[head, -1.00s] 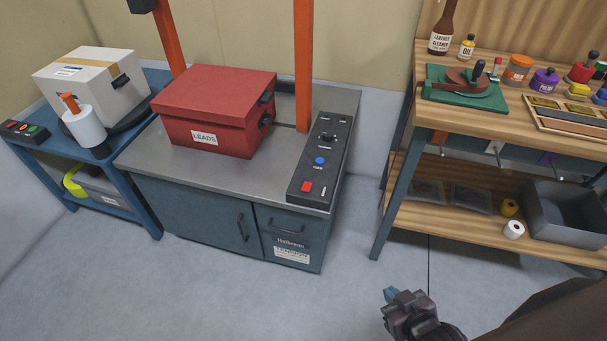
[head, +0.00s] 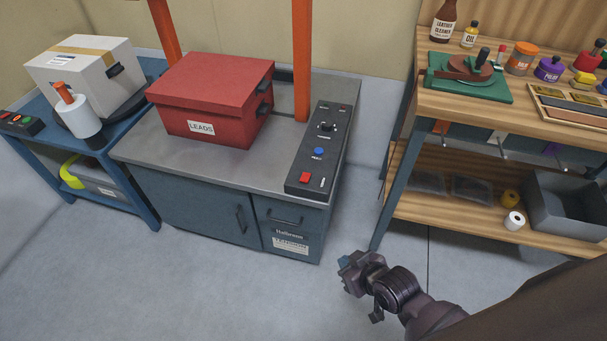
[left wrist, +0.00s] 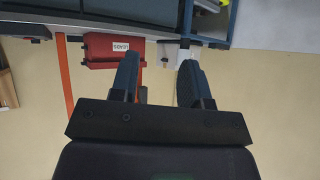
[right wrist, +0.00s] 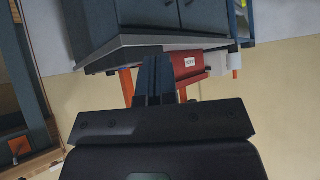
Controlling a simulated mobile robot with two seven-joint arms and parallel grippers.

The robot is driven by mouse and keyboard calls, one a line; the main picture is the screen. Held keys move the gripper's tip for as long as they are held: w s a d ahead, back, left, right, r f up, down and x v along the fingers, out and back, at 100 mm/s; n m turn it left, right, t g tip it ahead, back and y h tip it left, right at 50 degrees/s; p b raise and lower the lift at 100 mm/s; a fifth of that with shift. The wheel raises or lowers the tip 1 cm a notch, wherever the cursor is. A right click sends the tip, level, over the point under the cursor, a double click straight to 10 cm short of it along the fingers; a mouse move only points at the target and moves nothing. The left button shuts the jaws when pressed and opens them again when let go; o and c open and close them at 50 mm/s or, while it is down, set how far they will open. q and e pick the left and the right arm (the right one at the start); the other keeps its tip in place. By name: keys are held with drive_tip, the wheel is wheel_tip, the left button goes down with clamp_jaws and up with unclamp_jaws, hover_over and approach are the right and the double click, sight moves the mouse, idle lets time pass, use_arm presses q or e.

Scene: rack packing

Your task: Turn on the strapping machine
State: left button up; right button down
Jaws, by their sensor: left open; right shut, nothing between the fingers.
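The strapping machine (head: 185,192) is a blue-grey cabinet with a metal top and an orange arch (head: 302,60). A black control panel (head: 323,150) lies along the right of its top. The panel carries a red switch (head: 304,178), a blue button (head: 318,152) and a dark knob (head: 326,127). A red box labelled LEADS (head: 210,100) sits on the top, left of the panel. My right gripper (head: 347,263) is shut and empty, in front of and below the panel, touching nothing. My left gripper (left wrist: 160,82) is open and empty in the left wrist view; it is outside the head view.
A wooden workbench (head: 462,108) with bottles and jars stands at the right, with a grey bin (head: 565,205) on its lower shelf. A blue cart (head: 60,165) with a white box (head: 85,72) stands at the left. The floor in front of the machine is clear.

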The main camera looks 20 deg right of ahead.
drive_tip(key=w+a+f+n+g+y+b, duration=0.1)
drive_tip(key=w+a+f+n+g+y, duration=0.15)
drive_tip(key=w+a, duration=0.45)
wheel_tip(320, 180, up, 17)
drive_tip(key=n+g+h+b, duration=0.3)
drive_tip(key=n+g+h, duration=0.25)
drive_tip(key=g, duration=0.25)
hover_over(304, 180)
drive_tip(key=w+d, duration=0.1)
drive_tip(key=w, duration=0.1)
use_arm(q)
drive_tip(key=f, duration=0.3)
drive_tip(key=shift+w+d+f, duration=0.1)
drive_tip(key=shift+w+d, duration=0.05)
drive_tip(key=shift+w, duration=0.25)
use_arm(e)
drive_tip(key=shift+s+r+y, duration=0.1)
drive_tip(key=shift+s+y, duration=0.15)
drive_tip(key=shift+y, duration=0.15)
use_arm(q)
drive_tip(key=shift+s+f, duration=0.1)
drive_tip(key=shift+s, duration=0.05)
